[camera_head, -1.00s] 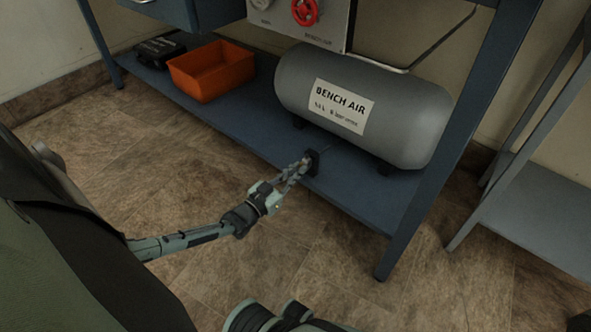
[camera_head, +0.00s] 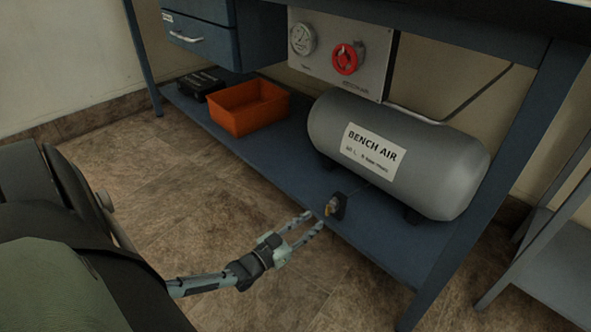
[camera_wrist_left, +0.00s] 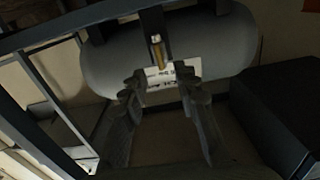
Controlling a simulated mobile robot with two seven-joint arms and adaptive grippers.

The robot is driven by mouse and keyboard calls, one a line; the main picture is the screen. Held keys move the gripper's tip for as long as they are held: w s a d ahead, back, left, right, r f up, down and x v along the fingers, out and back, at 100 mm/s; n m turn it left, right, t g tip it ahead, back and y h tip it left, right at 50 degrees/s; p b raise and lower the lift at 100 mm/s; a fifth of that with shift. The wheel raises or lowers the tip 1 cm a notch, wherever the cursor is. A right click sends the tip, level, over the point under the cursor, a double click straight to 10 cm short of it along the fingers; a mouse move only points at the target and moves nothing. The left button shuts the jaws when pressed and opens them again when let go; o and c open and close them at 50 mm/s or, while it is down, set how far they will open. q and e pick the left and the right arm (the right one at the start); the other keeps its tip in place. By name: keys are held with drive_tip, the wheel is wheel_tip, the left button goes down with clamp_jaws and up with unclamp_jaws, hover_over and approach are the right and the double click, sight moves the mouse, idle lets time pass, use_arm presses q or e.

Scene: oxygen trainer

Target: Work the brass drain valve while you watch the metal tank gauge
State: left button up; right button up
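The brass drain valve (camera_head: 330,207) is a small brass fitting on a dark block at the front edge of the blue lower shelf, below the grey tank (camera_head: 440,160) labelled BENCH AIR. My left gripper (camera_head: 315,221) is open, with its fingertips just in front of the valve and nothing between them. In the left wrist view the brass valve (camera_wrist_left: 157,52) shows beyond the open left gripper (camera_wrist_left: 158,82), roughly in line with the gap. The round metal gauge (camera_head: 303,38) is on the panel above the tank; its reading is too small to tell. My right gripper is not in view.
A red knob (camera_head: 346,59) is beside the gauge on the grey panel (camera_head: 374,80). An orange bin (camera_head: 240,117) and a black case (camera_head: 201,84) stand on the shelf (camera_head: 290,160) to the left. The bench leg (camera_head: 500,165) stands at right. The floor in front is open.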

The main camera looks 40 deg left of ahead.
use_arm(q)
drive_tip(key=s, duration=0.6)
drive_tip(key=shift+s+a, duration=0.25)
drive_tip(key=shift+c, duration=0.6)
idle(0.5)
